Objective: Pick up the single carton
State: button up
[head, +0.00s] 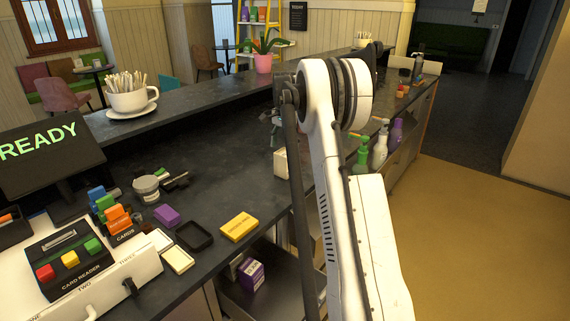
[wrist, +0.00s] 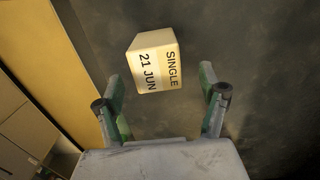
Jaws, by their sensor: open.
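The single carton (wrist: 155,62) is a cream box marked "SINGLE" and "21 JUN" on the dark counter in the wrist view. In the head view a pale box (head: 281,163), likely the same carton, shows partly behind my arm. My gripper (wrist: 163,85) is open, with its green fingers to the left and right of the carton's near end. The carton lies mostly ahead of the fingertips, and I see gaps on both sides. Nothing is held. In the head view my arm hides most of the gripper.
The counter edge and yellow floor (wrist: 38,48) lie left of the carton in the wrist view. A yellow box (head: 239,227), black tray (head: 194,236) and card reader (head: 68,258) are nearer. The counter's middle is fairly clear.

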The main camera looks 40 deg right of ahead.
aim_at(282, 152)
jog(key=shift+s+a+f+p, duration=0.15)
jog(key=shift+f+p, duration=0.15)
jog(key=shift+f, duration=1.75)
jog(key=shift+s+d+f+p, duration=0.1)
jog(key=shift+f+p, duration=0.15)
jog(key=shift+f, duration=1.8)
jog(key=c, duration=1.6)
jog(key=shift+o, duration=0.2)
jog(key=shift+r, duration=0.1)
jog(key=r, duration=0.2)
jog(key=a+r+b, duration=0.1)
jog(key=r, duration=0.1)
jog(key=shift+w+a+r, duration=0.1)
jog(key=shift+w+r, duration=0.05)
jog(key=shift+r, duration=0.1)
jog(key=w+a+r+b, duration=0.1)
jog(key=w+a+r, duration=0.1)
jog(key=a+r, duration=0.3)
jog(key=a, duration=0.3)
jog(key=shift+w+a+r, duration=0.2)
jog(key=shift+w+a, duration=0.05)
jog(key=shift+a, duration=0.15)
jog(key=shift+w+a+r, duration=0.2)
jog(key=shift+a+r, duration=0.25)
jog(key=shift+a, duration=0.2)
jog(key=shift+s+a, duration=0.1)
